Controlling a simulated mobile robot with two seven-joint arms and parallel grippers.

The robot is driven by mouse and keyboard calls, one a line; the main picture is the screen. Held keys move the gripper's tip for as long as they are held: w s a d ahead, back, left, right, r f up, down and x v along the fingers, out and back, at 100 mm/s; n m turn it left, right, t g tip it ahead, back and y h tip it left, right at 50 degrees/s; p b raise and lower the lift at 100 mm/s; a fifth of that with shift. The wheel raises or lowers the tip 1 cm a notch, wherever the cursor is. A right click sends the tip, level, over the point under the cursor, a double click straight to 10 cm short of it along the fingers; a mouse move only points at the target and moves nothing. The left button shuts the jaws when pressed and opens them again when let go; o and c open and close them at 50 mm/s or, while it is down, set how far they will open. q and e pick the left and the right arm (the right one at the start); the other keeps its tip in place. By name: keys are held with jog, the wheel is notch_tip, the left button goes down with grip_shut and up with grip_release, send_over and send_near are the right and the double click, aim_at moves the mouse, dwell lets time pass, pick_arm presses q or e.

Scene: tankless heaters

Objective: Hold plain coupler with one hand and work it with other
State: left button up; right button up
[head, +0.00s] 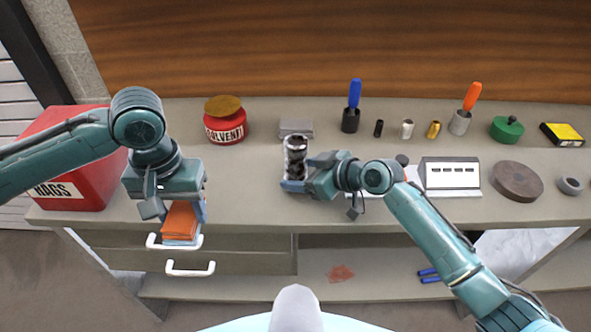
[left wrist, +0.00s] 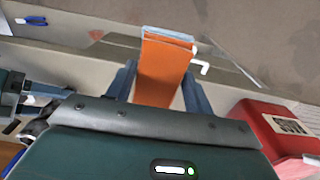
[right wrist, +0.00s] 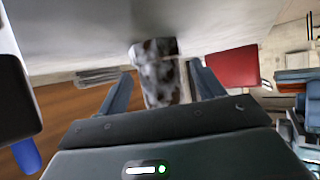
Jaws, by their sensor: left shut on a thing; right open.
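A mottled dark-and-silver cylinder, seemingly the plain coupler (head: 295,158), stands upright on the bench left of my right gripper. My right gripper (head: 303,172) is open, its fingers reaching toward the coupler from the right. In the right wrist view the coupler (right wrist: 158,75) shows between the two spread fingers, with visible gaps. My left gripper (head: 182,222) points down at the bench's front edge, shut on an orange pad (head: 180,222) with a pale blue edge. The orange pad (left wrist: 163,70) also shows between the fingers in the left wrist view.
A red rags box (head: 88,170) stands at left, a red solvent can (head: 225,128) behind. A grey block (head: 297,127) lies behind the coupler. Small fittings, brushes, a white device (head: 451,174) and a brown disc (head: 517,181) fill the right. Drawers (head: 190,258) have projecting white handles.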

jog(key=shift+w+a+f, duration=0.15)
jog(key=shift+w+a, duration=0.05)
jog(key=shift+a, duration=0.1)
jog(key=c, duration=0.9)
jog(key=o, duration=1)
jog(key=shift+c, duration=0.2)
jog(key=v, duration=1.2)
jog(key=shift+s, duration=0.1)
